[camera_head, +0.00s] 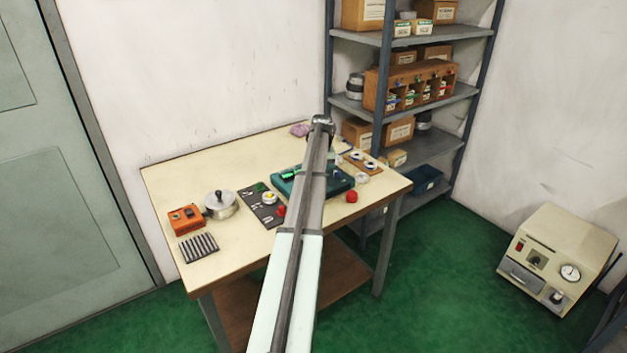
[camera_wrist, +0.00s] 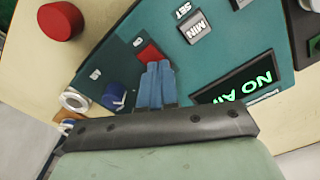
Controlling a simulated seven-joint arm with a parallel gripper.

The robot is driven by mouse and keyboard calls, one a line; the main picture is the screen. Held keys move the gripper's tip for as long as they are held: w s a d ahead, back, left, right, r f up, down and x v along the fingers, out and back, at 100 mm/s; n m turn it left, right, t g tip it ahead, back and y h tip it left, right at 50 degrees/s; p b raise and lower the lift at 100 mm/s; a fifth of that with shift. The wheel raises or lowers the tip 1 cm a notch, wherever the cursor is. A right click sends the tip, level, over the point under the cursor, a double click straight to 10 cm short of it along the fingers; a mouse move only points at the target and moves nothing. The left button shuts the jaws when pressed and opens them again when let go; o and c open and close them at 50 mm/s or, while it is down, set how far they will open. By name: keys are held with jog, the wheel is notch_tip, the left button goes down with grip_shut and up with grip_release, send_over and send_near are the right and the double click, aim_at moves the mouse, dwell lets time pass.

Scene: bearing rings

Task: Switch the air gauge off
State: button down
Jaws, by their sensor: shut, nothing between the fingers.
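The air gauge, a teal box, stands at the right part of the table; its left end (camera_head: 283,188) shows in the head view, with my arm covering its middle. In the wrist view its teal top (camera_wrist: 225,62) carries a display (camera_wrist: 240,91) with green letters that read "NO AI", the rest cut off. A red switch (camera_wrist: 149,53) and a dark blue knob (camera_wrist: 114,96) sit on the top. My gripper (camera_wrist: 157,68) is shut and empty, its blue fingertips just at the red switch and partly covering it. I cannot tell whether they touch it.
A red round knob (camera_wrist: 60,21) lies beside the gauge on the table (camera_head: 222,260). A dark mat (camera_head: 262,209), an orange box (camera_head: 186,219) and a metal pot (camera_head: 220,205) stand to the left. Shelves (camera_head: 440,95) rise behind. A cream machine (camera_head: 545,250) sits on the floor at right.

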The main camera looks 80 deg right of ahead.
jog(key=shift+r, duration=3.4)
